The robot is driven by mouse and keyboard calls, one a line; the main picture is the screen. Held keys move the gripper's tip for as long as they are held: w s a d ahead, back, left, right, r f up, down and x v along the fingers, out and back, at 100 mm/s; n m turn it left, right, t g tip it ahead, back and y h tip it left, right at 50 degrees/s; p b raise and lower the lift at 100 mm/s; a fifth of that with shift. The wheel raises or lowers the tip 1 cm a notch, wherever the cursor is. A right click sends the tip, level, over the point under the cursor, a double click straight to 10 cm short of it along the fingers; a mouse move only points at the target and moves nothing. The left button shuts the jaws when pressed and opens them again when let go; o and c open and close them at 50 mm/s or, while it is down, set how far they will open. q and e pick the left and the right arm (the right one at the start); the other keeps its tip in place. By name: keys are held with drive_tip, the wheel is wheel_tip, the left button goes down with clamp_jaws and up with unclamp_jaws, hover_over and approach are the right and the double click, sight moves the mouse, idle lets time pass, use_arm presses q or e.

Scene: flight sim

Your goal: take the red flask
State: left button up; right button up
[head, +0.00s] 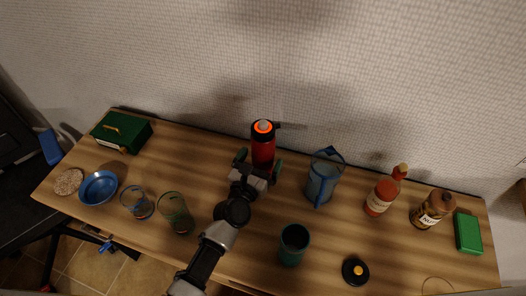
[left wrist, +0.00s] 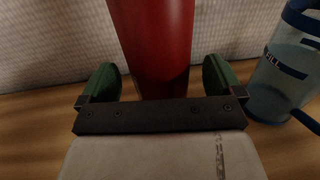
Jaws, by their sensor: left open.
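The red flask (head: 263,148) stands upright near the back of the wooden table, with a black cap that has an orange ring. My left gripper (head: 259,167) is open with its green-padded fingers on either side of the flask's lower body. In the left wrist view the flask (left wrist: 155,45) fills the middle, between the two fingers (left wrist: 158,82) of the gripper, with a gap visible on each side. Its top is out of the left wrist view. My right gripper is not in view.
A blue pitcher (head: 322,182) stands close to the right of the flask. A dark green cup (head: 293,245), a black lid (head: 355,271), a red sauce bottle (head: 380,197) and a brown bottle (head: 432,210) are further right. Two glasses, a blue bowl (head: 98,188) and a green box (head: 121,133) are left.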

use_arm(q)
drive_tip(key=shift+x, duration=1.15)
drive_tip(key=shift+f, duration=0.1)
drive_tip(key=c, duration=1.4)
